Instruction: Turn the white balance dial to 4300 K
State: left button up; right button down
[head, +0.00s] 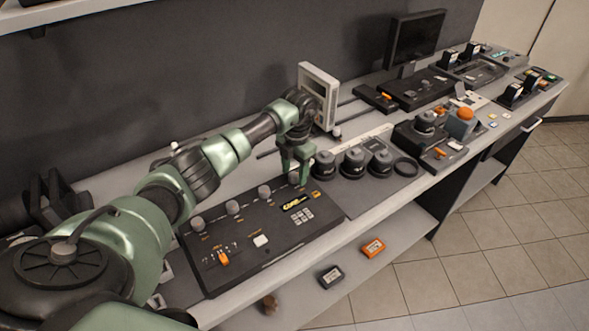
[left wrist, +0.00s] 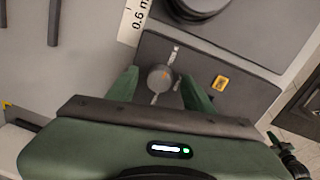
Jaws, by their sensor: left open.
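A dark control panel (head: 270,256) lies on the bench, with several grey round dials in a row along its back. The dial at the right end shows in the left wrist view (left wrist: 160,77), with pale marks on the panel around it. Which dial is marked white balance, and any value, is too small to read. My left gripper (head: 296,172) points down over that right-end dial and partly hides it in the head view. In the left wrist view its fingers (left wrist: 160,88) are open, one on each side of the dial; contact cannot be told. My right gripper is not in view.
The panel also bears an orange lever (head: 223,258), a white button (head: 261,240) and a small lit display (head: 294,203). Round black units (head: 353,161) stand just right of the panel. A white framed device (head: 319,90) rises behind my gripper.

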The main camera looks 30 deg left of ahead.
pick_arm(q)
grip_shut()
jog(key=shift+f, duration=0.1)
jog(key=m+b, duration=0.3)
jog(key=shift+f+m, duration=0.1)
jog(key=shift+m, duration=0.2)
jog(key=m+b, duration=0.3)
jog(key=shift+m, duration=0.4)
jog(key=m+b, duration=0.2)
jog(key=m, duration=0.2)
jog(key=shift+t, duration=0.3)
jog(key=shift+r+m+h+b, duration=0.15)
jog(key=shift+m+b, duration=0.35)
jog(key=shift+m, duration=0.55)
jog(key=shift+r+m+h+b, duration=0.15)
jog(key=shift+m+b, duration=0.3)
jog(key=shift+m, duration=0.6)
